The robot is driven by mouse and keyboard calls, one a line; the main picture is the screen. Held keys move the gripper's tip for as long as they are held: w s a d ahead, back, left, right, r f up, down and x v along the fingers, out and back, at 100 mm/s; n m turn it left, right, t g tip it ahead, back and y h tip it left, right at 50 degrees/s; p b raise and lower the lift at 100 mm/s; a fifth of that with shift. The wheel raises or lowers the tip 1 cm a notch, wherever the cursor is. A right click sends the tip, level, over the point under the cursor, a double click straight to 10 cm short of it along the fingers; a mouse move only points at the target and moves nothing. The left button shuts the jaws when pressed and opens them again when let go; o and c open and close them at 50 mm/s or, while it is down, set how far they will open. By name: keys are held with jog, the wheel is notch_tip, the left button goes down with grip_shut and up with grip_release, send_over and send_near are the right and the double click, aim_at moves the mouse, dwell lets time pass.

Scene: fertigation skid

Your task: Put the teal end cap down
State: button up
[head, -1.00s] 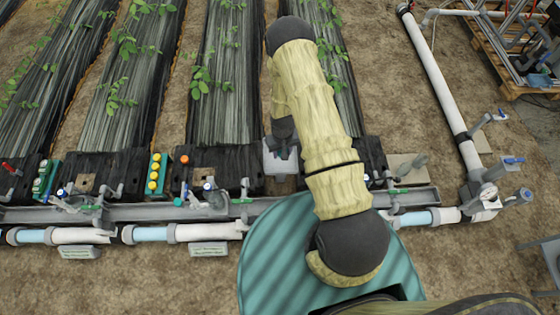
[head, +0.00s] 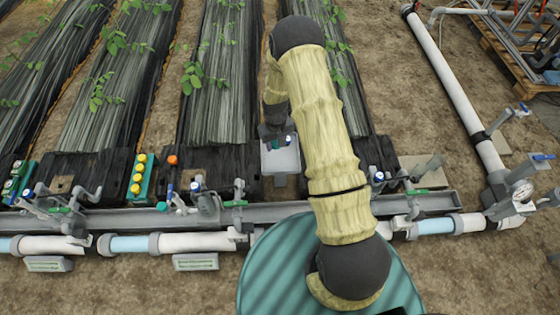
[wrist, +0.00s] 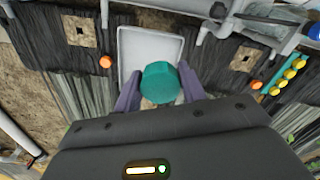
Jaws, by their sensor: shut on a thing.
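The teal end cap (wrist: 160,82) shows in the wrist view between the two fingers of my gripper (wrist: 157,92). My gripper is shut on it. Behind the cap is a pale grey shallow tray (wrist: 150,45), and its visible floor is bare. The cap overlaps the tray's near part in this view, and I cannot tell whether it touches the tray. In the head view my gripper (head: 277,132) is at the far edge of the tray (head: 282,160), partly behind my arm. The cap is not clearly seen there.
A rack of yellow caps (head: 137,175) and an orange cap (head: 172,160) stand left of the tray. A grey rail (head: 130,218) with valves and white pipes runs in front. Plant beds under dark film (head: 220,90) lie behind. Another orange cap (wrist: 106,62) shows in the wrist view.

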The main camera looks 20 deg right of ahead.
jog(key=w+f+n+b, duration=0.1)
jog(key=w+f+b, duration=0.3)
jog(key=b, duration=1.2)
notch_tip(320, 180, down, 4)
jog(key=shift+w+f+n+b, duration=0.15)
jog(key=shift+f+n+b, duration=0.05)
jog(key=shift+n+b, duration=0.15)
jog(key=shift+a+r, duration=0.1)
jog(key=b, duration=0.2)
send_over(274, 164)
jog(key=shift+f, duration=2.5)
jog(key=shift+f+b, duration=1.55)
jog(key=shift+f, duration=0.95)
jog(key=shift+f, duration=0.6)
